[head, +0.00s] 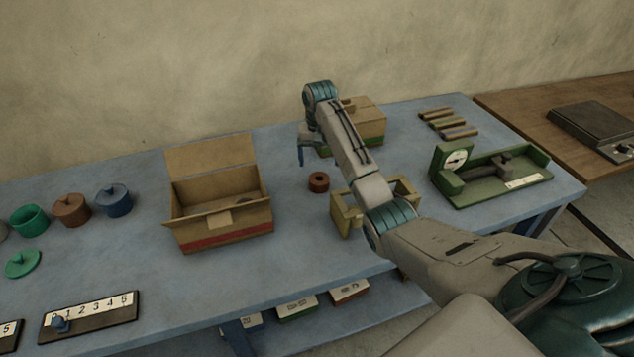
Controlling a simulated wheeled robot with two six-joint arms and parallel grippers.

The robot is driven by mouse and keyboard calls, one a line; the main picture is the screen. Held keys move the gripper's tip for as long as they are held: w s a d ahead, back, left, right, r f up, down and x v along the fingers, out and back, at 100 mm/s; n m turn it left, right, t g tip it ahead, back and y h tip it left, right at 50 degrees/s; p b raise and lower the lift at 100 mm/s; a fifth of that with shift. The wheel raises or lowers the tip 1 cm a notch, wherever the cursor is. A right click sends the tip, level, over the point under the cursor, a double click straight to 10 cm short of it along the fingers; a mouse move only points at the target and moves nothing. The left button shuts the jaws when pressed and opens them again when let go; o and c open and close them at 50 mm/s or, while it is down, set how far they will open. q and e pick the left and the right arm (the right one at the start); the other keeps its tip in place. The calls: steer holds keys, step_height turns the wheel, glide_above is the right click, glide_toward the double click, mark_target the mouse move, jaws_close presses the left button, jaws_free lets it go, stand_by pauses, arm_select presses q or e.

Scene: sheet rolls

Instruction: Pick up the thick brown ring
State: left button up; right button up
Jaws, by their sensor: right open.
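The thick brown ring (318,182) lies flat on the blue table, between the open cardboard box and the yellow frame. It is small and dark reddish brown, with a hole in its middle. My right arm reaches in from the right, over the yellow frame. My right gripper (302,152) points down above the table, behind and slightly left of the ring in the picture. It is open and apart from the ring. My left gripper is not in view.
An open cardboard box (222,236) stands left of the ring. A yellow frame (346,216) stands close on its right, partly behind my arm. A closed carton (366,118) stands behind. Lidded pots (114,201) and a green gauge stand (497,176) are farther off.

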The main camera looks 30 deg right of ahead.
mark_target(319, 179)
step_height(319, 179, down, 2)
steer(key=shift+f, duration=0.15)
steer(key=shift+w+f, duration=0.1)
steer(key=shift+f, duration=0.3)
steer(key=f, duration=0.1)
steer(key=f+p, duration=0.2)
steer(key=f, duration=0.1)
steer(key=shift+s+a+f, duration=0.1)
steer(key=shift+s, duration=0.15)
steer(key=shift+f, duration=0.5)
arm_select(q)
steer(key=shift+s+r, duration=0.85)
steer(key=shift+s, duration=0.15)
arm_select(e)
steer(key=c, duration=1.1)
